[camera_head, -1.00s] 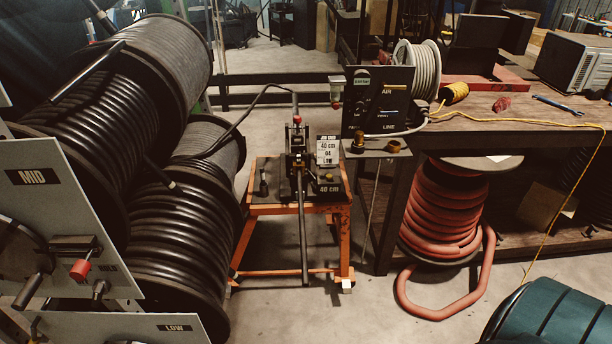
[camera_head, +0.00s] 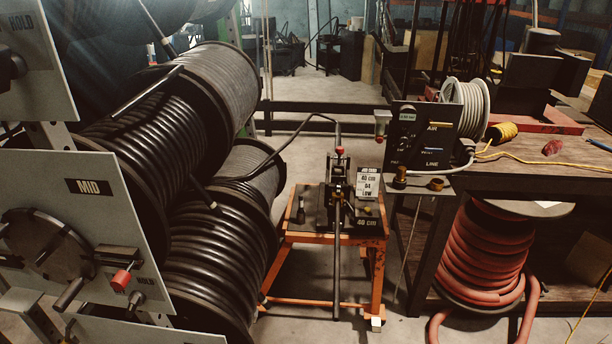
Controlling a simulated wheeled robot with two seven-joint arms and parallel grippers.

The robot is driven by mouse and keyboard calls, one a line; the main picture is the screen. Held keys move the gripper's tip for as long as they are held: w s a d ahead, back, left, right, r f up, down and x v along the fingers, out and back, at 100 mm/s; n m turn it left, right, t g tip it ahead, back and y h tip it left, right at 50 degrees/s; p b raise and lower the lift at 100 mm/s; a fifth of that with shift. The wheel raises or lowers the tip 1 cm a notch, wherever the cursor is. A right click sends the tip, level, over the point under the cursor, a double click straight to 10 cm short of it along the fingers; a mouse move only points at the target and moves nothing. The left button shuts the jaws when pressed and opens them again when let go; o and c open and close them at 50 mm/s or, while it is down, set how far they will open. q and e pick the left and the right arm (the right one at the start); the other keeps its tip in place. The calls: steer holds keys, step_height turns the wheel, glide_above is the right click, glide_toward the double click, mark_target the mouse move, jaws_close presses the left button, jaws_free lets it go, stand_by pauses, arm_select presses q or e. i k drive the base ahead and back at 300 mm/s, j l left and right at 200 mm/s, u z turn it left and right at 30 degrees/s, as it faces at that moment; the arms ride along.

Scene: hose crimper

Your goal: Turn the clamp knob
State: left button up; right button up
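No part is marked as the clamp knob, so I cannot tell which one it is. A red knob (camera_head: 121,280) sits beside a dark clamp block on the grey MID panel (camera_head: 30,185) at the lower left, near lettering reading HOLD. Another dark knob (camera_head: 10,65) is on the upper grey panel at the left edge. The hose crimper (camera_head: 339,190) stands on an orange stand in the middle, with a small red tip on top and a long lever hanging down in front. Neither of my grippers is in view.
Large reels of black hose (camera_head: 220,240) fill the left. A workbench (camera_head: 530,180) on the right holds an air line panel (camera_head: 422,137) and a white hose reel (camera_head: 466,105). A red hose reel (camera_head: 485,250) sits beneath. Bare floor shows around the orange stand (camera_head: 375,285).

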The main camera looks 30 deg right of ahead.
mark_target(338, 178)
steer(key=l+u, duration=0.2)
steer(key=u, duration=0.3)
steer(key=l+u, duration=0.15)
steer(key=l, duration=0.2)
steer(key=k+l+u, duration=0.2)
steer(key=l+u, duration=0.15)
steer(key=l, duration=0.3)
steer(key=k+l, duration=0.15)
steer(key=l, duration=0.25)
steer(key=k+l+u, duration=0.1)
steer(key=l, duration=0.3)
steer(key=k+l, duration=0.2)
steer(key=l, duration=0.15)
steer(key=k+l, duration=0.15)
steer(key=l, duration=0.25)
steer(key=k+l+u, duration=0.1)
steer(key=l, duration=0.3)
steer(key=k, duration=0.05)
